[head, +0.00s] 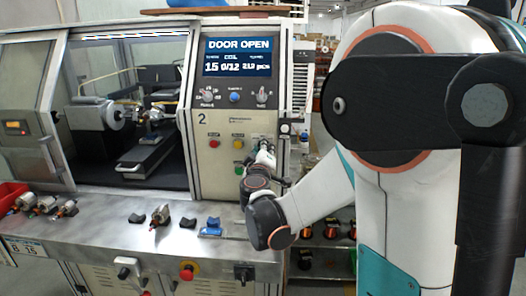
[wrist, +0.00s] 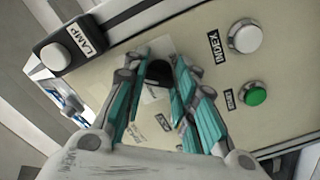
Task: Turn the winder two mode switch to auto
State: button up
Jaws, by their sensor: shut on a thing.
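Winder two (head: 245,118), marked 2, has a cream control panel. My gripper (head: 264,157) is at the lower right of this panel in the head view. In the wrist view, my gripper's teal and grey fingers (wrist: 158,78) are on both sides of a black knob (wrist: 157,70) on the panel, and they are shut on it. The knob looks like the mode switch, but its label is mostly hidden by the fingers. I cannot read which way the knob points. In the head view my gripper covers it.
In the wrist view, a white button (wrist: 245,37) by the INDEX label and a green button (wrist: 254,93) are at the right, and a LAMP box (wrist: 67,50) at upper left. The display (head: 238,58) reads DOOR OPEN. Armatures (head: 160,215) lie on the steel bench (head: 110,228).

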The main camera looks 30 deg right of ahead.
jog(key=shift+f+m, duration=0.1)
jog(key=shift+m, duration=0.4)
dwell(0.3)
jog(key=o, duration=1.1)
jog(key=shift+c, duration=0.2)
jog(key=v, duration=1.2)
